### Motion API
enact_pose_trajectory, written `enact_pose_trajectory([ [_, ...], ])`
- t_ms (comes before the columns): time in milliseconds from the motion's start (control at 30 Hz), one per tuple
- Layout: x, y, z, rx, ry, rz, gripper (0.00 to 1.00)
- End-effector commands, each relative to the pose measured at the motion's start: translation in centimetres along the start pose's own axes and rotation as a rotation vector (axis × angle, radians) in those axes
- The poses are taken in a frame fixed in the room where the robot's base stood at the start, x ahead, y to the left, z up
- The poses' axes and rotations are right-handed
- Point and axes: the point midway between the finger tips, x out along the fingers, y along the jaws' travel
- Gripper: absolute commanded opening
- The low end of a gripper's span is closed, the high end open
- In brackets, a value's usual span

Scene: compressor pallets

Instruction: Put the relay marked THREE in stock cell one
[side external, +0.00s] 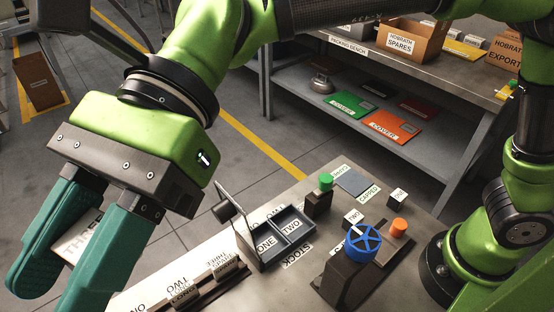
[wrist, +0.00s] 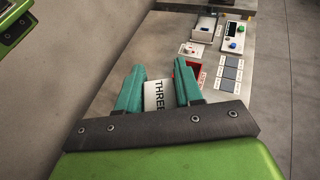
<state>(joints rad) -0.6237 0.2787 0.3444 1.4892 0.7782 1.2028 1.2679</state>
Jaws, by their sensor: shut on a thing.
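My gripper (side external: 62,282), with teal fingers, is at the lower left of the side view. It is shut on the relay marked THREE (side external: 82,238), a pale block with dark lettering. The relay also shows between the fingers in the wrist view (wrist: 157,96), its lettering running lengthwise. The stock tray (side external: 279,257) is a dark open tray with two cells, labelled ONE and TWO, to the right of my gripper. Stock cell one (side external: 265,243) is the nearer, left cell; no relay shows in it. The relay is well apart from the tray.
A dark upright plate with a knob (side external: 224,211) stands at the tray's left edge. A labelled rack (side external: 185,297) lies in front. A blue handwheel (side external: 362,243), green knob (side external: 326,181) and orange knob (side external: 398,226) stand to the right. A packing bench (side external: 400,62) is behind.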

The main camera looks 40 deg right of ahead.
Motion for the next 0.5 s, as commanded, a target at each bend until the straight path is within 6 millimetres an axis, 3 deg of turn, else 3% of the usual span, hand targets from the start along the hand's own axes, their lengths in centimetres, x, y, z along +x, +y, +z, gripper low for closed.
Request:
enact_pose_trajectory([
  [33,1.7,1.3,0.6,-0.021,-0.004,0.055,0.05],
  [200,5.2,4.8,2.0,-0.074,-0.01,0.185,0.05],
  [467,8.4,8.7,3.1,-0.126,-0.018,0.314,0.05],
  [500,8.7,8.6,2.2,-0.121,-0.014,0.313,0.05],
])
